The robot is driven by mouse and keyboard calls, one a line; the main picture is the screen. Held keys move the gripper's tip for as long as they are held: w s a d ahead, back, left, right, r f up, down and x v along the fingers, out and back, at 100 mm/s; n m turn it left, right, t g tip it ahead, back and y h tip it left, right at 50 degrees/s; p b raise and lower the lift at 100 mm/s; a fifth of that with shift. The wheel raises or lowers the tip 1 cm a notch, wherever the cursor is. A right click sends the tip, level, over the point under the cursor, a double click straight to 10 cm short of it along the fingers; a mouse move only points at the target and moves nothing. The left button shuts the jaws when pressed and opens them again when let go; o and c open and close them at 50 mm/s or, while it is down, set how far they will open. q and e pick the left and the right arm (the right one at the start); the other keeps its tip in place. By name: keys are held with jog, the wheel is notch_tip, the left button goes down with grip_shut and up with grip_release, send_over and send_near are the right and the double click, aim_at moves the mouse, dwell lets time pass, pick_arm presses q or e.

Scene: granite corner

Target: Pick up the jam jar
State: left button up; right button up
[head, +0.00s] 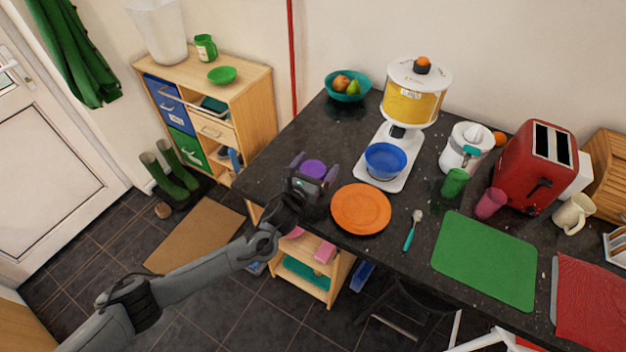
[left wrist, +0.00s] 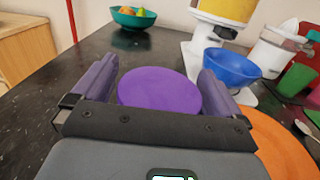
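The jam jar shows as a round purple lid (head: 313,168) near the left front edge of the dark counter in the head view. In the left wrist view the purple lid (left wrist: 159,91) fills most of the space between the fingers. My left gripper (head: 315,167) is at the jar, its two purple-grey fingers spread on either side of the lid. A narrow gap seems to show beside the lid in the left wrist view (left wrist: 158,83), so the gripper looks open. The jar's body is hidden by the lid and gripper. My right gripper is out of view.
An orange plate (head: 361,209) lies close to the right of the jar. Behind stand a blue bowl (head: 384,160) on a white dispenser's base and a teal fruit bowl (head: 347,87). The counter left of the jar is clear.

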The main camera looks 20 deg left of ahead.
pick_arm(q)
jog(key=c, duration=1.2)
jog(key=shift+c, duration=0.2)
jog(key=shift+r, duration=0.15)
